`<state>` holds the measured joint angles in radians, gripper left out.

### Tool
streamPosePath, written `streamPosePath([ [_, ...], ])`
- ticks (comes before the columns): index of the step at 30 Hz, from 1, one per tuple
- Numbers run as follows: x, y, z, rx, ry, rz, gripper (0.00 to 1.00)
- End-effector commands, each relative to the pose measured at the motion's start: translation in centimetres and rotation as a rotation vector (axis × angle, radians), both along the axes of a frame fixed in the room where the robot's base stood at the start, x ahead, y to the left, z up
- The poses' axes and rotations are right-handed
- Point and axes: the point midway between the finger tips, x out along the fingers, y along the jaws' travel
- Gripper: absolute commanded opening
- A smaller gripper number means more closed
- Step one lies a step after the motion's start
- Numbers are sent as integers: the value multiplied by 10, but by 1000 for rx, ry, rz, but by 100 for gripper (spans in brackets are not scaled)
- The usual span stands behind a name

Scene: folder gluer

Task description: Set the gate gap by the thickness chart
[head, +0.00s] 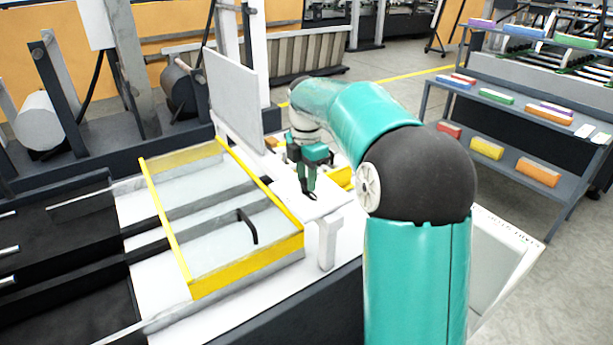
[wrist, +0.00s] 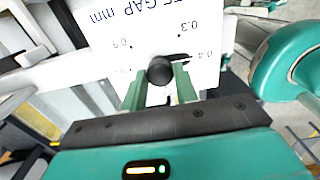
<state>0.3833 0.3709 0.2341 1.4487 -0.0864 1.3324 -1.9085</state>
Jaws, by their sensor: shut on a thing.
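In the wrist view a white dial plate (wrist: 112,35) reads "GAP mm", with dots and figures including 0.3 and 0.4. A round black knob (wrist: 160,69) stands on it, and a dark pointer (wrist: 177,57) runs from it toward the 0.4 mark. My gripper (wrist: 160,88) is shut on the knob, one green finger on each side. In the head view my gripper (head: 308,190) reaches down to the white plate beside the yellow-framed cover; the knob is too small to make out there. No readable thickness chart shows.
The clear cover with yellow edges (head: 183,262) and a black handle (head: 249,226) lies left of my gripper. An upright grey panel (head: 235,98) stands behind it. Shelves (head: 480,95) with coloured boxes stand at right, with open floor around them.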

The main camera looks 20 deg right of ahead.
Motion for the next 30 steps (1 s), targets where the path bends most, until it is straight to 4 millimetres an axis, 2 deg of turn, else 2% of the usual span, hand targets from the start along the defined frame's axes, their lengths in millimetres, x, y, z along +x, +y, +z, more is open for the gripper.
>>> streamPosePath([
  [2,0,0,1,-1,-3,-1,7],
  [3,0,0,1,-1,-3,-1,35],
  [6,0,0,1,-1,-2,-1,51],
  [17,0,0,5,-1,-2,-1,51],
  [23,1,0,36,-1,-5,-1,51],
  [30,1,0,90,-1,-6,0,51],
])
